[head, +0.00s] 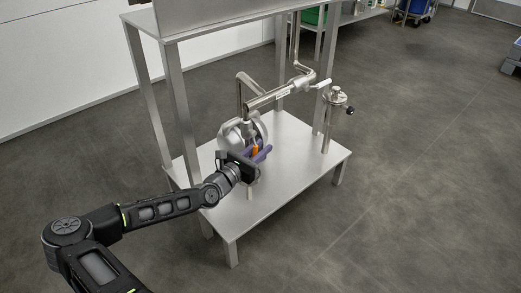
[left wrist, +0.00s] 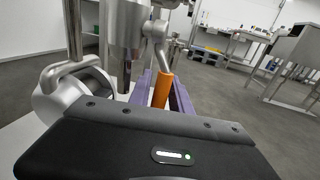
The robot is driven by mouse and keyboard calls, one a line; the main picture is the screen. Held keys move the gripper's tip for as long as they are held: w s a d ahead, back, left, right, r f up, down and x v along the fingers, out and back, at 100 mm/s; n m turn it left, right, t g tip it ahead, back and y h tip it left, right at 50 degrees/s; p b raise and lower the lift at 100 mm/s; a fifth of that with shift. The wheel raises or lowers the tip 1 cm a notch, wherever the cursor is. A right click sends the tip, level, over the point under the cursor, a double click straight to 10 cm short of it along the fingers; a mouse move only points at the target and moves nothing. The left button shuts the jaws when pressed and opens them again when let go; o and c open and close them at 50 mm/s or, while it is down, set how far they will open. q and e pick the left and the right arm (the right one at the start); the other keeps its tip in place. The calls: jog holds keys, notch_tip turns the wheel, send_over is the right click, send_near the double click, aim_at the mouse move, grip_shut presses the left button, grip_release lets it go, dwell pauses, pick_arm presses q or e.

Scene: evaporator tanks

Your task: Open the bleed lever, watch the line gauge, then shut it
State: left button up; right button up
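The bleed lever (left wrist: 162,90) has an orange grip on a silver shank. It hangs below a steel valve body (left wrist: 127,25) in the left wrist view. The orange also shows in the head view (head: 255,150), beside a round steel housing (head: 232,134). My left gripper (head: 261,153) has purple fingers, one on each side of the orange grip, and they look closed against it. The fingers also show in the left wrist view (left wrist: 163,98). I cannot make out a gauge face or needle. My right gripper is not in view.
A steel pipe (head: 285,92) runs above the low steel platform (head: 292,178). A post with a round top (head: 337,96) and black knob (head: 350,110) stands at its right. Frame legs (head: 179,112) rise behind my gripper. The grey floor (head: 430,190) at right is clear.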

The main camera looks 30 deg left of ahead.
pick_arm(q)
grip_shut()
dwell(1.4)
